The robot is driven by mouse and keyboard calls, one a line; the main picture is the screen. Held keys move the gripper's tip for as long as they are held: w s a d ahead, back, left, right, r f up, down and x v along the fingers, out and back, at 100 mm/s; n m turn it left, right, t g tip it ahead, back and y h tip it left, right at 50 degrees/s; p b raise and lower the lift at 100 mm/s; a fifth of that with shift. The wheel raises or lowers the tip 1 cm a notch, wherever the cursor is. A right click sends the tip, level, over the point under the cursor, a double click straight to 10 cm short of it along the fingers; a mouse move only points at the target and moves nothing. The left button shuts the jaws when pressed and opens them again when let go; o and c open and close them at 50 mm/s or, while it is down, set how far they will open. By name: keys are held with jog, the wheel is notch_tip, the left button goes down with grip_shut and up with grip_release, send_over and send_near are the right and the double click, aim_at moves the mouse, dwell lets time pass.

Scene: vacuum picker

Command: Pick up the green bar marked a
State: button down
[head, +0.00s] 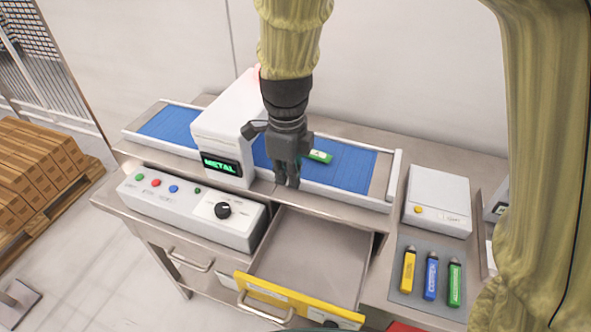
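A green bar (320,156) with a pale label lies on the blue conveyor belt, just right of the white detector housing. Its left end is partly hidden behind my gripper, and the letter on its label is too small to read. My gripper (287,184) points down in front of the belt, left of and nearer than the bar. Its fingertips look close together, with nothing visible between them. I cannot tell whether they are fully shut.
The detector (220,128) displays "METAL". A control panel (180,209) stands at front left. Below my gripper, a yellow-fronted drawer (315,255) is open and looks empty. At right are a white box (438,199) and a grey mat (401,290) holding yellow, blue and green tools.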

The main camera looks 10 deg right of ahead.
jog(key=shift+s+a, duration=0.15)
jog(key=shift+s, duration=0.05)
jog(key=shift+c, duration=2.2)
grip_release()
jog(key=shift+r, duration=0.15)
